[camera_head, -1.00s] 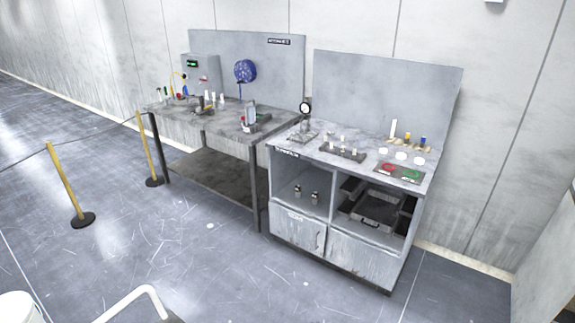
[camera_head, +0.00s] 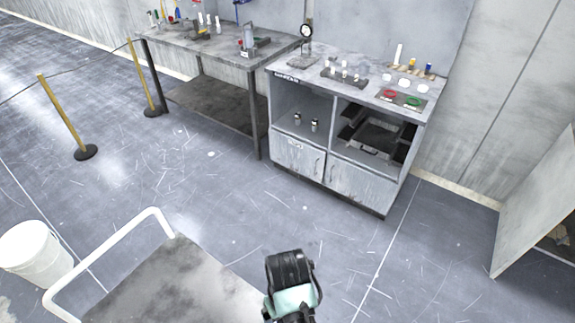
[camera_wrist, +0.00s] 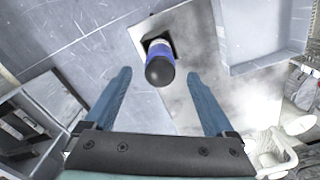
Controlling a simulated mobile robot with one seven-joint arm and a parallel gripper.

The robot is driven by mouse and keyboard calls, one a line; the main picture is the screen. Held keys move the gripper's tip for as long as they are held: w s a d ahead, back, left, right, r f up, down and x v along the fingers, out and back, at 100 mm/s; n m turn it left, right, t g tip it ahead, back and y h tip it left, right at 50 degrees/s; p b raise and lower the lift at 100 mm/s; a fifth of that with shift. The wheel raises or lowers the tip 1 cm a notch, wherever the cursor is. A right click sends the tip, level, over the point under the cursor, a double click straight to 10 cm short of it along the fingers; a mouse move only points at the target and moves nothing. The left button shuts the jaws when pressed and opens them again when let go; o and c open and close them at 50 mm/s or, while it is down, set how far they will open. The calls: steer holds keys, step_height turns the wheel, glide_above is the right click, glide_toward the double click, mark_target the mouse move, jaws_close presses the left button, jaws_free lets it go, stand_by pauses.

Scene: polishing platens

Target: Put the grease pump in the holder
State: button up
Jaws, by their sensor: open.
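In the wrist view my gripper (camera_wrist: 159,76) is open, its two blue fingers wide apart. A blue cylinder with a rounded black end (camera_wrist: 158,58) shows between and beyond the fingertips, end toward the camera; it may be the grease pump. Nothing is clearly gripped, and the gap in depth is hard to judge. A dark square piece (camera_wrist: 172,37) lies around or behind the cylinder, on a pale grey surface. I cannot tell which thing is the holder. In the head view the fingertips are not visible.
A grey cabinet bench (camera_head: 300,165) has a dark rack of small bottles (camera_head: 345,78) and a green-and-red tray (camera_head: 402,97). A worktable (camera_head: 215,50) stands left. A cart with a white handle (camera_head: 95,255) and a white bucket (camera_head: 35,258) are near. Open floor lies between.

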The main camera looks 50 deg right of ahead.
step_height(320, 180, up, 6)
steer(key=shift+r+b, duration=0.1)
steer(key=shift+b, duration=0.2)
steer(key=w+r+n+t+h, duration=0.25)
steer(key=w+r+t, duration=0.45)
steer(key=w+r, duration=0.75)
steer(key=w+a+r+t+h, duration=0.1)
steer(key=w+a+r+t, duration=0.2)
steer(key=r, duration=0.4)
steer(key=w+a+r+t+h, duration=0.1)
steer(key=w+r+t, duration=0.25)
steer(key=r, duration=0.35)
steer(key=s+a+r+n+t+y, duration=0.1)
steer(key=a+r+t, duration=0.35)
steer(key=r, duration=0.65)
steer(key=a+r+t+y, duration=0.1)
steer(key=a+r+t, duration=0.2)
steer(key=a+r, duration=0.55)
steer(key=s+a+r+t+y, duration=0.1)
steer(key=s+a+r+t, duration=0.1)
steer(key=s+r, duration=0.3)
steer(key=s+a+r+n+t+y, duration=0.1)
steer(key=s+r+t, duration=0.3)
steer(key=r, duration=0.6)
steer(key=shift+s+a, duration=0.35)
steer(key=shift+s, duration=0.1)
